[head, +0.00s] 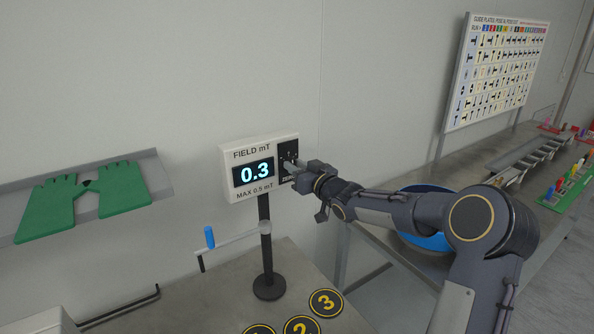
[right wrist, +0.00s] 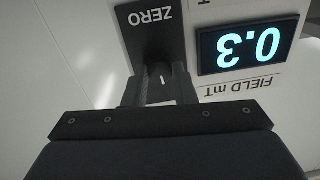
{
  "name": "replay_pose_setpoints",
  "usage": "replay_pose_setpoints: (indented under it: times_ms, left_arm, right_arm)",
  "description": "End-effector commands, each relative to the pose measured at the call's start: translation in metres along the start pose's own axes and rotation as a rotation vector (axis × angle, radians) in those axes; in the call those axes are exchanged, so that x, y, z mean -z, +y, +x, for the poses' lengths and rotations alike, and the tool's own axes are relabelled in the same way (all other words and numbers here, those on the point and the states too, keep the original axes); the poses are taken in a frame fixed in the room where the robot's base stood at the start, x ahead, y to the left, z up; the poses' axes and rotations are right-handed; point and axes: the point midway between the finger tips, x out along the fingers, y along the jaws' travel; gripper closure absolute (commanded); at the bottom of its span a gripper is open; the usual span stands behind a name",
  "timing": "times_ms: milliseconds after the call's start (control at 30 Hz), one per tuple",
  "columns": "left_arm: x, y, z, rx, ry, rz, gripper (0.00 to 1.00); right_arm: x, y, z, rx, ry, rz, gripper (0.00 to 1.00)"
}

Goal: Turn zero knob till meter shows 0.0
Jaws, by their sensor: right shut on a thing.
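The field meter (head: 236,168) is a white box on a black stand. Its display (head: 253,172) reads 0.3, and the label below it says MAX 0.5 mT. The zero knob (right wrist: 161,77) sits on a black panel marked ZERO at the meter's right side. My right gripper (head: 294,167) reaches in from the right. In the right wrist view its two fingers (right wrist: 160,88) are on either side of the knob, shut on it. The fingers hide part of the knob. The display also reads 0.3, upside down, in the right wrist view (right wrist: 247,45). My left gripper is not in view.
A crank with a blue handle (head: 210,237) stands left of the meter's stand. Green gloves (head: 110,198) lie on a wall shelf (head: 160,177). Numbered round discs (head: 326,303) lie on the front table. A blue round container (head: 425,240) is behind my right arm.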

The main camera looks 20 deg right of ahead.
Motion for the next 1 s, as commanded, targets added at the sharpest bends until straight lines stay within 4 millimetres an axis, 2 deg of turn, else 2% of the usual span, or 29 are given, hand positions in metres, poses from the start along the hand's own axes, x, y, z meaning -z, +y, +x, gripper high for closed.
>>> replay_pose_setpoints:
  times_ms: [33, 400, 700, 1000]
  left_arm:
    - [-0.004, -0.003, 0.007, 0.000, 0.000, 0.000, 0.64]
    - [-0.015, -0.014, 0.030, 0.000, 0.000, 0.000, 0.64]
    - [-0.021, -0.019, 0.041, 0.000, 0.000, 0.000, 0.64]
    - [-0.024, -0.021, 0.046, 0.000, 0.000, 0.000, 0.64]
  right_arm:
    - [-0.003, 0.000, 0.000, 0.000, 0.000, -0.035, 0.99]
    - [-0.002, -0.001, 0.000, -0.002, -0.012, -0.350, 0.99]
    - [-0.001, -0.001, 0.000, -0.005, -0.022, -0.575, 0.99]
    - [0.000, 0.000, 0.000, -0.006, -0.028, -0.704, 0.99]
